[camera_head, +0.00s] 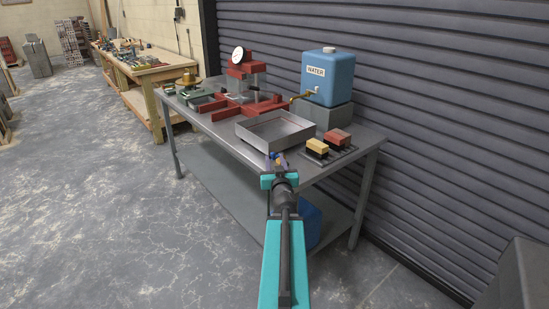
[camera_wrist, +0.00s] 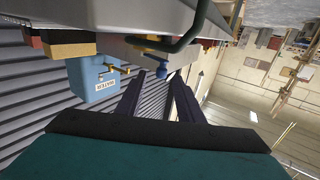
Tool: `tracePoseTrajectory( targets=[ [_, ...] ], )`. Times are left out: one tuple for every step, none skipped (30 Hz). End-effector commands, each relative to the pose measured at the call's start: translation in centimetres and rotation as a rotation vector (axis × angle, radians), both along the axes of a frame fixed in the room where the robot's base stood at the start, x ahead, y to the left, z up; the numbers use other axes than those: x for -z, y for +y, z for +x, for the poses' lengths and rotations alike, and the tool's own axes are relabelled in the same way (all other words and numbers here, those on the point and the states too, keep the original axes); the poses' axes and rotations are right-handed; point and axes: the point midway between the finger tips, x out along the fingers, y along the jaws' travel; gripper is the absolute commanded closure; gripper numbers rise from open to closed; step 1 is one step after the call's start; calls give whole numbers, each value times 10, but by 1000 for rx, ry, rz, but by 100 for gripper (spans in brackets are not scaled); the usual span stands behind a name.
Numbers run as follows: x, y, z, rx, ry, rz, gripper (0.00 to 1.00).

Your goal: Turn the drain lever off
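The drain fitting shows in the wrist view as a brass stub (camera_wrist: 150,44) under the edge of the metal tray (camera_wrist: 105,17), with a blue ball-ended lever (camera_wrist: 162,72) on it. In the head view the metal tray (camera_head: 291,141) sits at the front of the steel table, and the small blue lever end (camera_head: 275,156) shows at its near side, partly hidden by my gripper (camera_head: 278,163). In the wrist view my gripper (camera_wrist: 159,84) is open; its two dark fingers are apart, with the blue end between or just beyond their tips. I cannot tell whether they touch.
A blue water tank (camera_head: 327,77) with a brass tap (camera_head: 302,96) stands behind the tray. Yellow (camera_head: 317,146) and red (camera_head: 338,137) blocks lie right of it. A dark curved bar (camera_wrist: 187,36) is close to the lever. Open floor (camera_head: 120,220) lies left.

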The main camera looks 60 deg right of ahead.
Motion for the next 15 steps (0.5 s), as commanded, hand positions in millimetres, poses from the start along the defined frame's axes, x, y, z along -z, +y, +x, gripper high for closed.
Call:
tracePoseTrajectory(
  targets=[
    [-1, -6, 5, 0, 0, 0, 66],
    [-1, -8, 6, 0, 0, 0, 66],
    [-1, -11, 9, 0, 0, 0, 66],
    [-1, -13, 10, 0, 0, 0, 66],
    [-1, -15, 12, 0, 0, 0, 66],
    [-1, -17, 14, -1, -1, 1, 66],
    [-1, -19, 16, -1, -1, 1, 66],
    [-1, -21, 17, -1, -1, 0, 66],
    [-1, -24, 20, -1, -1, 0, 66],
    [-1, -26, 21, -1, -1, 0, 66],
    [-1, -27, 23, -1, -1, 0, 66],
    [-1, -29, 24, -1, -1, 0, 66],
    [-1, -31, 26, -1, -1, 0, 66],
    [-1, -32, 27, -1, -1, 0, 66],
    [-1, -34, 28, -1, -1, 0, 66]
  ],
)
